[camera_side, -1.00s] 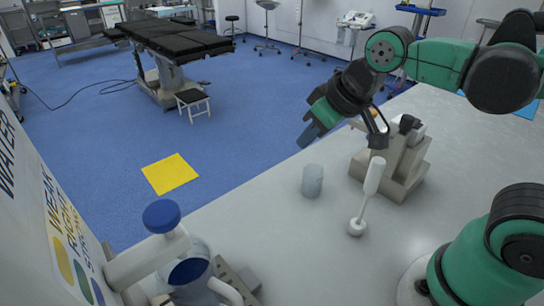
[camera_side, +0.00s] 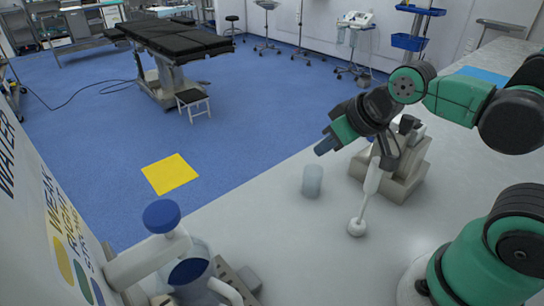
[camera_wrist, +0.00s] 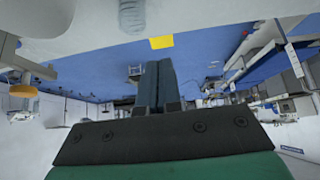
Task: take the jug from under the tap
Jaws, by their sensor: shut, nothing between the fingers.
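A clear jug (camera_side: 190,272) with a pale handle and a blue round patch stands at the lower left in the side view, below the white tap (camera_side: 150,260) with its blue knob (camera_side: 161,215). The jug's lower part is cut off by the picture edge. My gripper (camera_side: 322,149) is far to the right of and behind the jug, above the table's far edge, with its fingers shut and empty. In the wrist view the two dark fingers (camera_wrist: 157,85) are pressed together. I cannot make out the jug in that view.
A translucent cup (camera_side: 312,180) stands below my gripper; it also shows in the wrist view (camera_wrist: 132,15). The tabletop between the cup and the jug is clear.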

